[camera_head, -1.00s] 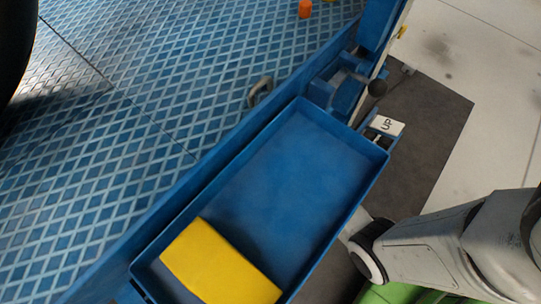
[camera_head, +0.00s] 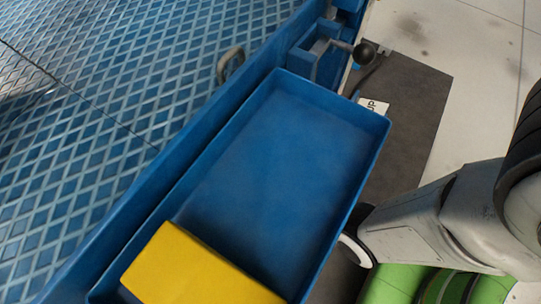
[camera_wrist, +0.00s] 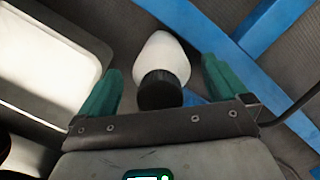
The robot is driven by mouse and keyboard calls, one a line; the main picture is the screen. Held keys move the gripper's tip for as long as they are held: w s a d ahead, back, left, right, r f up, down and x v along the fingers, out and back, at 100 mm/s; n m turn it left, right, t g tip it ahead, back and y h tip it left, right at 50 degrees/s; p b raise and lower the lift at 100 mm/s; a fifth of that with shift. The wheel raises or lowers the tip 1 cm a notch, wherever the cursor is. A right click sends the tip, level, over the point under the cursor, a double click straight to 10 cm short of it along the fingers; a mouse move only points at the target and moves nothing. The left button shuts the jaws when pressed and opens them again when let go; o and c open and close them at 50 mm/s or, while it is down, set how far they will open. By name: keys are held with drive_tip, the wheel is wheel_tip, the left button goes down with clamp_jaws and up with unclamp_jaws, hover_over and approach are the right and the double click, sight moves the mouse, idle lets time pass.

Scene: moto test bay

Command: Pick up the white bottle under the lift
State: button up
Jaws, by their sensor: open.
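The white bottle (camera_wrist: 163,57) with a black cap (camera_wrist: 159,90) shows in the wrist view, its cap toward my gripper. My gripper (camera_wrist: 160,82) is open, with one green finger on each side of the bottle. Gaps show between the bottle and both fingers, and I cannot tell how deep the bottle sits between them. The blue lift (camera_head: 110,110) with its patterned deck fills the left of the head view. The bottle and my gripper are not in the head view.
A blue tray (camera_head: 290,150) beside the lift holds a yellow block (camera_head: 190,270). A black-knobbed lever (camera_head: 364,52) stands at the tray's far end. In the wrist view, blue bars (camera_wrist: 205,35) cross behind the bottle, and a pale tray-like thing (camera_wrist: 45,65) lies at left.

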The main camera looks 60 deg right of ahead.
drive_tip(key=shift+f, duration=0.45)
drive_tip(key=shift+c, duration=0.2)
drive_tip(key=c, duration=1.7)
drive_tip(key=shift+r, duration=0.1)
